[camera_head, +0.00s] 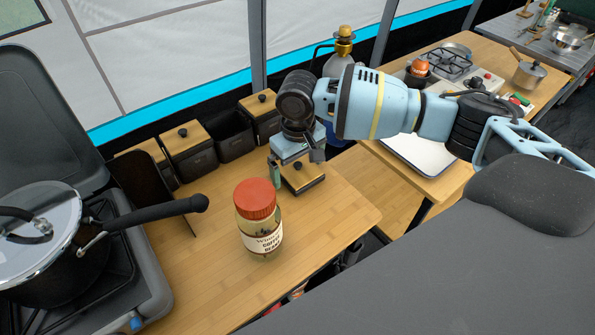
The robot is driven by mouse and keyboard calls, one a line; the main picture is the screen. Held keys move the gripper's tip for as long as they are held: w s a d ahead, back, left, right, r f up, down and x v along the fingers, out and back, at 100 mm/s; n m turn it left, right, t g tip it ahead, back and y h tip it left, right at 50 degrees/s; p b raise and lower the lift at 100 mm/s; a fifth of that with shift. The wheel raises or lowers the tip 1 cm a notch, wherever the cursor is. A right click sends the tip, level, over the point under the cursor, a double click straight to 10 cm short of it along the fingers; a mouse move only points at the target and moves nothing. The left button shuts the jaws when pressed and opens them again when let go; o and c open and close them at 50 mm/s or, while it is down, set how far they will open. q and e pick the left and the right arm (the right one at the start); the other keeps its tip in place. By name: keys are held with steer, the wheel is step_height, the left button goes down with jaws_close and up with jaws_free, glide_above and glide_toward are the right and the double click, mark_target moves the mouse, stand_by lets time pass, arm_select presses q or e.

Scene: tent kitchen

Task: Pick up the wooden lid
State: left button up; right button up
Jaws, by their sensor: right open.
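The loose wooden lid (304,182), a light square board with a dark knob, lies on the wooden table near its back right part. My right gripper (296,166) reaches down over it, open, with one finger on the left side of the knob area and the other on the right. The gripper partly hides the lid, and I cannot tell if the fingers touch it. A black canister without a lid (233,136) stands at the back of the table. My left gripper is not in view.
Canisters with wooden lids (187,141) stand along the back. A coffee jar with a red cap (258,222) stands in front of the lid. A stove with a pot (50,245) fills the left. The table's front right (325,225) is clear.

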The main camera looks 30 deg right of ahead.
steer(key=shift+f, duration=0.25)
steer(key=shift+c, duration=0.4)
steer(key=c, duration=0.9)
steer(key=shift+r, duration=0.1)
